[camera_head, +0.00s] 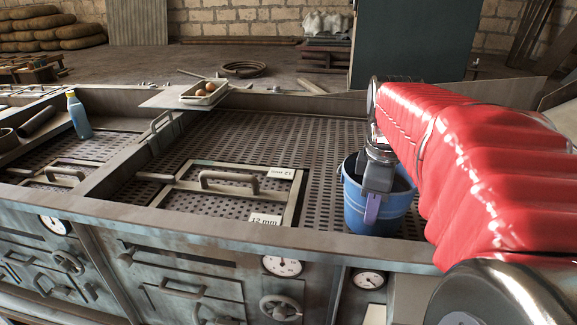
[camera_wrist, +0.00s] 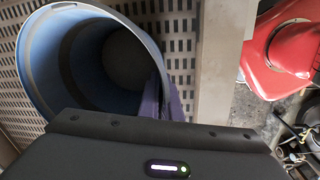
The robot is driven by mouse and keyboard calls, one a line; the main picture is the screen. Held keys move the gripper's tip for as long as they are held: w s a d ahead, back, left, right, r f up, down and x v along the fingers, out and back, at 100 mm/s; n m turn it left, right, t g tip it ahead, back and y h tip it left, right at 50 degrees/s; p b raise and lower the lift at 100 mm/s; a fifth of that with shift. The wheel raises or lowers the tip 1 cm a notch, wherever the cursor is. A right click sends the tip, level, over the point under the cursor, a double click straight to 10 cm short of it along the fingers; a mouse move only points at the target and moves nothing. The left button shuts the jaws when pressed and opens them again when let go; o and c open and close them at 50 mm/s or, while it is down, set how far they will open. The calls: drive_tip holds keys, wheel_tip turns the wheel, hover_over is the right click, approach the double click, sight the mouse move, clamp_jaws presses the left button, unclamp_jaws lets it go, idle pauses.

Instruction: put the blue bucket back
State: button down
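The blue bucket (camera_head: 362,211) is upright over the right part of the perforated metal deck, behind the front rail. Its base is partly hidden, so I cannot tell whether it touches the deck. My gripper (camera_head: 373,200) comes down at the bucket's near rim, with a purple finger outside the wall. In the wrist view, the bucket (camera_wrist: 52,62) shows its open mouth and an empty-looking inside. My gripper's purple fingers (camera_wrist: 163,98) are close together with the bucket's wall between them.
A panel with a handle (camera_head: 230,181) lies left of the bucket. A blue bottle (camera_head: 78,115) stands farther left. A tray of eggs (camera_head: 204,91) sits on a board at the back edge. A red cone-like object (camera_wrist: 285,48) is on the floor beyond the rail (camera_wrist: 222,60).

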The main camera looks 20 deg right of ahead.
drive_tip(key=shift+f, duration=0.1)
drive_tip(key=c, duration=2)
unclamp_jaws()
drive_tip(key=r, duration=0.8)
drive_tip(key=s+a+r, duration=0.1)
drive_tip(key=r, duration=0.3)
drive_tip(key=shift+r, duration=0.1)
drive_tip(key=shift+s+a, duration=0.1)
drive_tip(key=shift+s, duration=0.1)
